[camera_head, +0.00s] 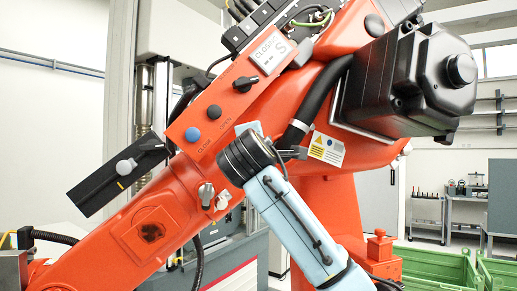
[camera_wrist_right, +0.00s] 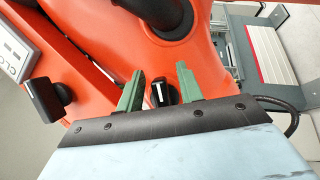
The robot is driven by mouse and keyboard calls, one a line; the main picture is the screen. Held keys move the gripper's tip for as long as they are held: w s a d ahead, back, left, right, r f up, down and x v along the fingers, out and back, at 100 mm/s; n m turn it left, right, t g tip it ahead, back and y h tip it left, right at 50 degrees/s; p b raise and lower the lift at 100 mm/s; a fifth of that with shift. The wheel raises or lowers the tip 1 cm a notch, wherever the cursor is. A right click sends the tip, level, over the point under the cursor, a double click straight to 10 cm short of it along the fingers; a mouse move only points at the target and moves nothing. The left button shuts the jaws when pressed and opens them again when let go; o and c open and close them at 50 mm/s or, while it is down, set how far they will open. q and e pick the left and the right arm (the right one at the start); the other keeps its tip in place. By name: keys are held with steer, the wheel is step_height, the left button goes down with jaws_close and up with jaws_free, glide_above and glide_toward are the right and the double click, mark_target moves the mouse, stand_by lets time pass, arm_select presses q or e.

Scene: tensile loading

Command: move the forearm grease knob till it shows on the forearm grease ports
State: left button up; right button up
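My right gripper (camera_wrist_right: 160,72) has its two green fingers apart, one on each side of a small black knob (camera_wrist_right: 165,93) with a white pointer line, on the orange machine. Gaps show between the fingers and the knob; I cannot tell how deep the fingers reach. No label by this knob is readable, so I cannot confirm that it is the forearm grease knob. In the head view my light blue right arm (camera_head: 292,220) comes up from below, and its black wrist (camera_head: 245,156) hides this knob and the fingers. My left gripper is out of view.
Another black knob (camera_head: 245,84) sits beside a white display; it shows in the wrist view (camera_wrist_right: 48,98) too. A grey knob (camera_head: 125,166) is on a black panel at left. Green bins (camera_head: 440,270) are at lower right.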

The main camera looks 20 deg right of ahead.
steer(key=b+v, duration=0.4)
steer(key=v, duration=0.9)
steer(key=shift+s+b, duration=0.2)
steer(key=shift+b, duration=0.15)
